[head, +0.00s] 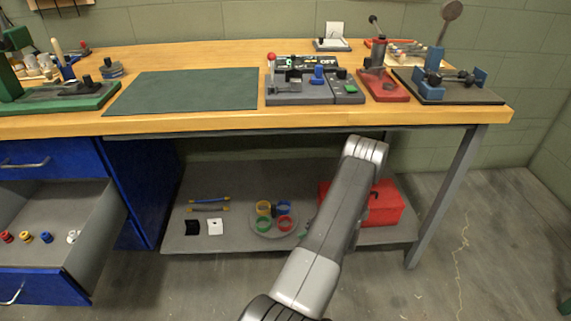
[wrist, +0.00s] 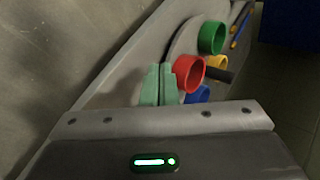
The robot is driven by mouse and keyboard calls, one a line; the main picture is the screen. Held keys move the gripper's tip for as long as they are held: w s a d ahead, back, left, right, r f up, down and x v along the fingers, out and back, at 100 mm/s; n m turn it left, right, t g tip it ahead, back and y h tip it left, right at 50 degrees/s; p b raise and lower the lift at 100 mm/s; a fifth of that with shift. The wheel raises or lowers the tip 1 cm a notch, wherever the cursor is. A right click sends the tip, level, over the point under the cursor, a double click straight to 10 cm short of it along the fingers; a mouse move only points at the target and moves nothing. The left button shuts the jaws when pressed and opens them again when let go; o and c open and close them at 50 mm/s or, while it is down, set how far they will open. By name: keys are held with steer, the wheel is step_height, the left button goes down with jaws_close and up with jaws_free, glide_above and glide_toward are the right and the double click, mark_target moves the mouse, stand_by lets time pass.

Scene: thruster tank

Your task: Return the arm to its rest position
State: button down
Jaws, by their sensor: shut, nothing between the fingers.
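My gripper shows in the wrist view, its two pale green fingers (wrist: 158,84) shut together and empty. Behind them are a red ring (wrist: 189,72), a green ring (wrist: 212,38) and a blue ring (wrist: 198,95) on a round grey plate; I cannot tell the gap between fingers and rings. In the head view my arm reaches from the bottom edge up to the front of the bench, and its forearm hides most of my gripper. The round plate (head: 261,231) with its coloured rings lies on the lower shelf, just left of my arm.
The lower shelf (head: 235,243) also holds a red box (head: 385,205) partly behind my arm. The workbench top (head: 180,121) overhangs the shelf and carries several fixtures. An open drawer (head: 50,255) juts out at left. Floor is free at right.

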mark_target(268, 228)
steer(key=shift+a, duration=0.1)
steer(key=w+a+b, duration=0.1)
steer(key=w+a, duration=0.1)
steer(key=a, duration=0.1)
steer(key=w+a+b, duration=0.1)
steer(key=w+a, duration=0.1)
steer(key=a, duration=0.2)
steer(key=w+a+f+b, duration=0.1)
steer(key=a, duration=0.3)
steer(key=shift+w+a, duration=0.25)
steer(key=shift+w, duration=0.15)
steer(key=shift+d+r+b, duration=0.1)
steer(key=shift+d+b, duration=0.25)
steer(key=shift+d, duration=0.1)
steer(key=shift+a, duration=0.1)
